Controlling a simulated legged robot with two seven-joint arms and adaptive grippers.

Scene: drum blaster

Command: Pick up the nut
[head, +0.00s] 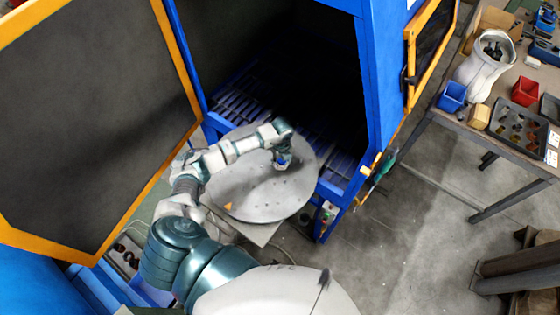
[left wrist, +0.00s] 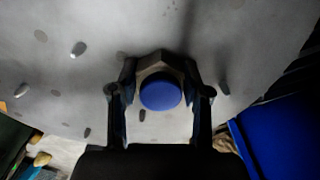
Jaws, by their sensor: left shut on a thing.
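The nut (left wrist: 160,92) shows in the left wrist view as a dark, angular body with a round blue face, between the two fingers. My left gripper (left wrist: 160,98) is shut on it, with one finger on each side. In the head view my left gripper (head: 283,162) is over the right part of the round grey plate (head: 250,203), and a small blue spot shows at its tip. I cannot tell whether the nut touches the plate. My right gripper is not in view.
The plate has several holes and stands before the open blue cabinet (head: 376,70). Its orange-edged door (head: 85,110) stands open on the left. A workbench (head: 515,130) with a red bin (head: 525,91), a blue bin (head: 452,96) and trays is at right. Floor between is clear.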

